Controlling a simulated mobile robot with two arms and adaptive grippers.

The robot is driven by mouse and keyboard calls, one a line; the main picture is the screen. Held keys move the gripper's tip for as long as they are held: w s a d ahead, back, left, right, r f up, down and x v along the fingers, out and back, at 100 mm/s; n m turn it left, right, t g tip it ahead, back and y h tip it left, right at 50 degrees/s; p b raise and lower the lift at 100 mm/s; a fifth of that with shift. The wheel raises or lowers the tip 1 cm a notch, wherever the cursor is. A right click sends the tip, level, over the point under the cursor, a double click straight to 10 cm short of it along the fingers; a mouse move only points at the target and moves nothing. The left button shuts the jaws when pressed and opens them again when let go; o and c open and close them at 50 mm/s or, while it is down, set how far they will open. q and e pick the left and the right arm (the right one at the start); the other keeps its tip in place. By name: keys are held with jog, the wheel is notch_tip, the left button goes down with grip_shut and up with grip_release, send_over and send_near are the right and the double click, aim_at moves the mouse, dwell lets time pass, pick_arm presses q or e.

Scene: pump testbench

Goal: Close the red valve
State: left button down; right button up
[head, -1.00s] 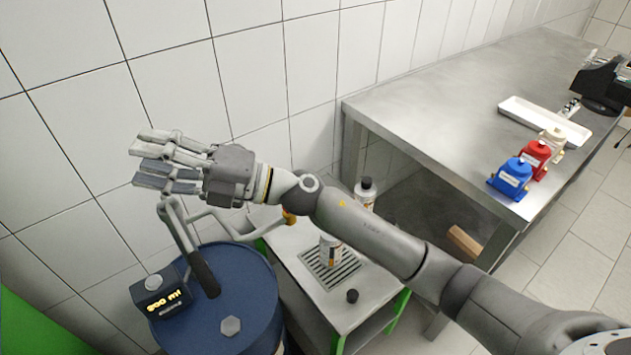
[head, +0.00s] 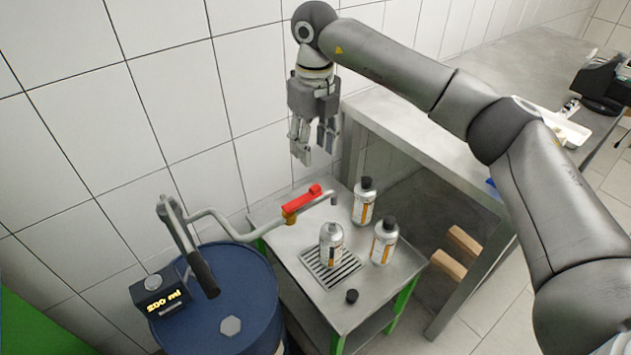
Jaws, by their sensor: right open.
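The red valve (head: 302,199) is a red lever on a brass body on the pipe above the small metal table. The lever points up and to the right, roughly along the pipe toward the spout (head: 333,199). My right gripper (head: 314,153) hangs above the valve, fingers pointing down, open and empty. It does not appear to touch the valve. My left gripper is not in view.
A blue drum (head: 215,312) with a hand pump (head: 187,245) and a display box (head: 162,293) stands left. On the small table (head: 285,240) are a bottle (head: 331,244) on the grate, two capped bottles (head: 364,201) (head: 384,241) and a loose black cap (head: 352,296). A steel bench (head: 400,120) is behind.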

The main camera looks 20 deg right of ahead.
aim_at(315, 186)
notch_tip(315, 186, down, 11)
jog(key=p, duration=0.2)
jog(key=shift+d+r+p, duration=0.15)
jog(key=shift+r+p, duration=0.05)
jog(key=shift+p, duration=0.1)
grip_shut()
